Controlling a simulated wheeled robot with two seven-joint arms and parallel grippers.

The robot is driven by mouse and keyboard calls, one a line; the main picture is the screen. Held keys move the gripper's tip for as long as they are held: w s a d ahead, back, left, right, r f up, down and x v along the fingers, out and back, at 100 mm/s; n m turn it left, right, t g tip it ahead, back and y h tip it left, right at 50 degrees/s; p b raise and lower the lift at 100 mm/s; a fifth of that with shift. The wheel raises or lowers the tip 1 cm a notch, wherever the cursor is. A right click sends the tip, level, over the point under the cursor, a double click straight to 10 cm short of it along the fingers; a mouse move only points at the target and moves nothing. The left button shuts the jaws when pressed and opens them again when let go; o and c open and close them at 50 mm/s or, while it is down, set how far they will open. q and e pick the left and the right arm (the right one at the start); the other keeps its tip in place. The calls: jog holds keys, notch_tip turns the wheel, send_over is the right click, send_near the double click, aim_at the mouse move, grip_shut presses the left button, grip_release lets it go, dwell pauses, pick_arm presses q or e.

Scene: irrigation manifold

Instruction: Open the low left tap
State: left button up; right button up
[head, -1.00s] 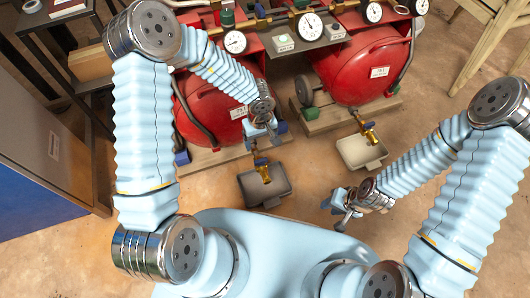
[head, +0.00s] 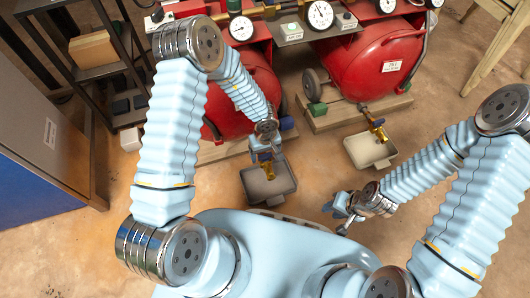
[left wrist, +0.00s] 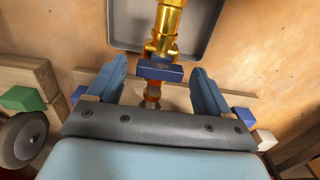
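The low left tap (head: 268,170) is brass and sits over a dark grey tray (head: 288,185) in the head view. In the left wrist view the brass tap (left wrist: 165,25) runs up the picture, with its blue handle (left wrist: 158,72) lying crosswise to it. My left gripper (left wrist: 157,80) is open, one finger on each side of the blue handle, with gaps visible on both sides. In the head view my left gripper (head: 264,150) is at the tap and partly covers it. My right gripper (head: 340,212) is low and apart from the taps; its finger opening is unclear.
Red tanks (head: 370,62) with gauges stand behind on wooden bases (head: 330,120). A cabinet (head: 45,130) and dark shelf are at left. Floor between the trays is clear.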

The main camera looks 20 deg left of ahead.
pick_arm(q)
jog(key=c, duration=0.9)
jog(key=n+p, duration=0.2)
jog(key=p, duration=0.1)
jog(key=shift+r, duration=0.25)
jog(key=shift+c, duration=0.2)
jog(key=n+p, duration=0.3)
jog(key=n, duration=0.1)
jog(key=n+p, duration=0.1)
jog(key=n, duration=0.1)
jog(key=shift+f+n, duration=0.15)
jog(key=shift+n, duration=0.15)
jog(key=n+p, duration=0.1)
jog(key=n, duration=0.1)
jog(key=shift+n, duration=0.4)
jog(key=n+p, duration=0.1)
jog(key=n, duration=0.2)
jog(key=shift+f, duration=0.1)
jog(key=shift+n, duration=1.7)
jog(key=o, duration=1)
